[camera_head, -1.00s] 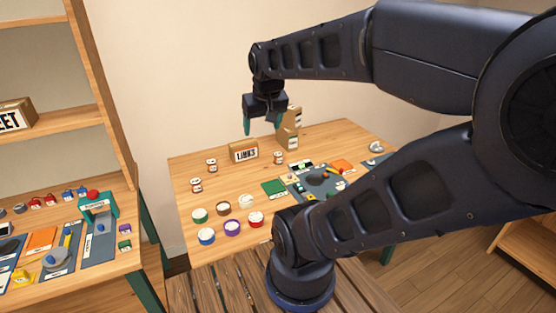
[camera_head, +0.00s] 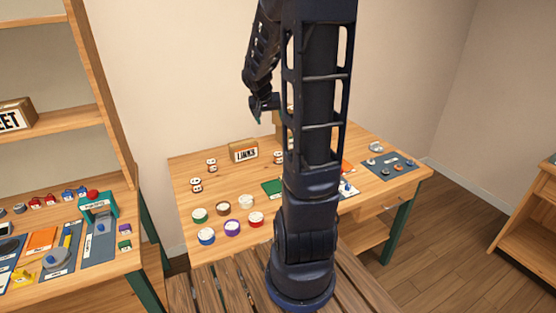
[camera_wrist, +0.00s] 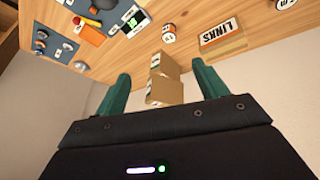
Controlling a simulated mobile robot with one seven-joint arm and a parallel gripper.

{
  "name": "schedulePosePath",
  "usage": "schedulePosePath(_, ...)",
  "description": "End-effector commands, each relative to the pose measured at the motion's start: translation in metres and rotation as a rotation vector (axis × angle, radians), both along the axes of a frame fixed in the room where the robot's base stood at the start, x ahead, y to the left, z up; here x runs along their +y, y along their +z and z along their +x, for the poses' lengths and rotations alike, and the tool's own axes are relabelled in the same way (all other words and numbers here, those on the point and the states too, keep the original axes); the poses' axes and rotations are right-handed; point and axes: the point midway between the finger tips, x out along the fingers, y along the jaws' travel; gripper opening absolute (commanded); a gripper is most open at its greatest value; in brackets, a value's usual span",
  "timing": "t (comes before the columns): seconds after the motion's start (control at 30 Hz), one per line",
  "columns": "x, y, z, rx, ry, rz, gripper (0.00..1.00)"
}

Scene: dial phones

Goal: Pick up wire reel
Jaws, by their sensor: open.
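Several round reels with coloured sides and pale tops stand in two rows at the front left of the table in the head view. They include a green one (camera_head: 200,215), a brown one (camera_head: 223,208), a white one (camera_head: 246,201), a blue one (camera_head: 207,236), a purple one (camera_head: 232,228) and a red one (camera_head: 256,219). I cannot tell which is the wire reel meant. My gripper (camera_wrist: 160,76) is open and empty, its green fingers apart in the wrist view. It is above the back of the table, away from the reels, and partly hidden by my arm in the head view.
A LINKS box (camera_head: 243,151) and small jars (camera_head: 196,185) stand behind the reels. Cardboard boxes (camera_wrist: 164,82) show beyond my fingers in the wrist view. A blue mat (camera_head: 388,165) with small parts lies at the right. Another workbench (camera_head: 125,262) stands left, beyond a gap.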

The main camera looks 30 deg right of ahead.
Motion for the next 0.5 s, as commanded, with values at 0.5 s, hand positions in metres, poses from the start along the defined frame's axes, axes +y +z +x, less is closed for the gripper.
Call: schedulePosePath(0.5,-0.064,-0.122,0.090,-0.033,-0.137,0.085,0.72)
